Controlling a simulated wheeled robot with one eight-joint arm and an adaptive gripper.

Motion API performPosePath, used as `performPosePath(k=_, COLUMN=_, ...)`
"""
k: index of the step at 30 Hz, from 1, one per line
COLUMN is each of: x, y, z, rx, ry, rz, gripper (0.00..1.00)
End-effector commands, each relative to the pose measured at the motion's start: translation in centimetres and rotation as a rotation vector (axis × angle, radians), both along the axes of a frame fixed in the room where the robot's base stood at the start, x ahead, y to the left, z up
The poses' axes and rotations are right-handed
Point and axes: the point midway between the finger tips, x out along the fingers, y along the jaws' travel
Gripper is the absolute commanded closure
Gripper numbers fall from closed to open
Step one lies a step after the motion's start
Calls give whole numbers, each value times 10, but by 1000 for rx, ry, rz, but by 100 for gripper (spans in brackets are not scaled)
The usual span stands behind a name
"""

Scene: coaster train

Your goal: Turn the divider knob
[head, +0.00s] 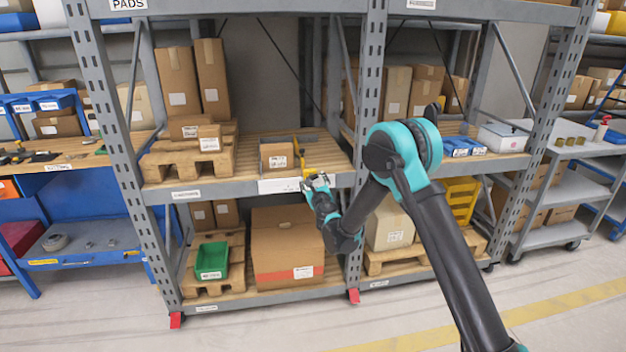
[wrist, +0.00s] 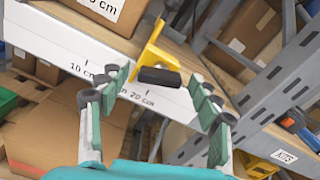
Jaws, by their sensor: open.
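The divider knob (wrist: 159,77) is a black bar-shaped grip on a yellow bracket (wrist: 150,50) in the wrist view. It stands in front of a white scale strip (wrist: 75,52) with centimetre marks, just above the 20 cm mark. My gripper (wrist: 158,92) is open, with one finger left of the knob and one right of it. The fingers look apart from the knob; the exact depth gap is hard to tell. In the head view my gripper (head: 318,184) is at the shelf's front edge, beside the yellow bracket (head: 309,173). The knob is not distinct there.
A cardboard box (head: 277,155) stands on the shelf left of the yellow bracket. A grey rack upright (head: 366,100) rises close to the right of my gripper. A large carton (head: 285,245) and a green bin (head: 212,260) sit on the lower level.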

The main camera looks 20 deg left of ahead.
Motion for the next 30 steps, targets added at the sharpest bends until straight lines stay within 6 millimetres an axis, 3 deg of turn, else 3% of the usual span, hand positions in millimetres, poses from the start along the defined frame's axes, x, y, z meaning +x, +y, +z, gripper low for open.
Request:
performPosePath(k=4, x=0, y=0, z=0, rx=0, ry=0, rz=0, gripper=37)
performPosePath(k=16, x=0, y=0, z=0, rx=0, ry=0, rz=0, gripper=86)
performPosePath(k=30, x=0, y=0, z=0, rx=107, ry=65, rz=0, gripper=86)
